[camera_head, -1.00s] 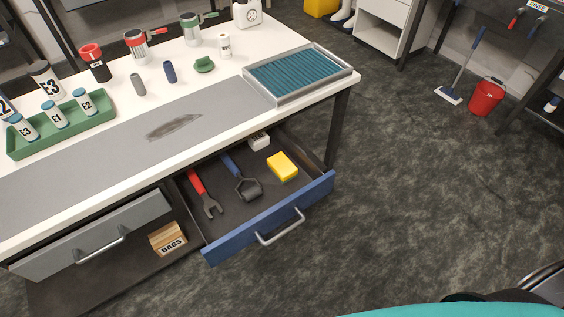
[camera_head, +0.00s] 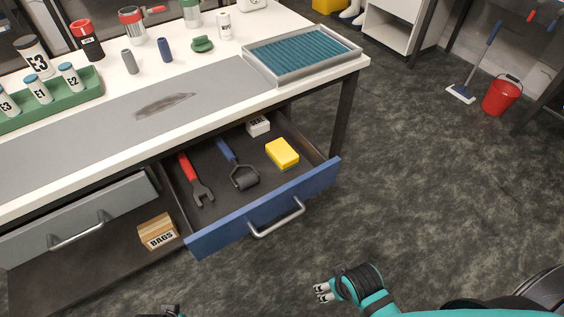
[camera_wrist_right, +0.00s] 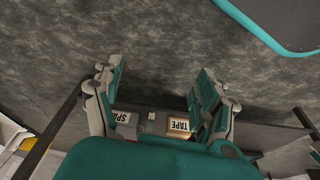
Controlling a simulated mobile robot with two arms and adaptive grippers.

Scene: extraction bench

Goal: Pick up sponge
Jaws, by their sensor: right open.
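The yellow sponge (camera_head: 282,151) lies in the right part of the open blue-fronted drawer (camera_head: 228,232) in the head view. A thin blue-green layer shows along its lower edge. My right gripper (camera_head: 322,291) is open and empty in front of the drawer, below and to the right of the sponge in the picture. Its two spread fingers show in the right wrist view (camera_wrist_right: 158,75), with floor between them; I cannot make out the sponge there. Only a small dark tip of what looks like my left gripper (camera_head: 172,312) shows at the bottom edge.

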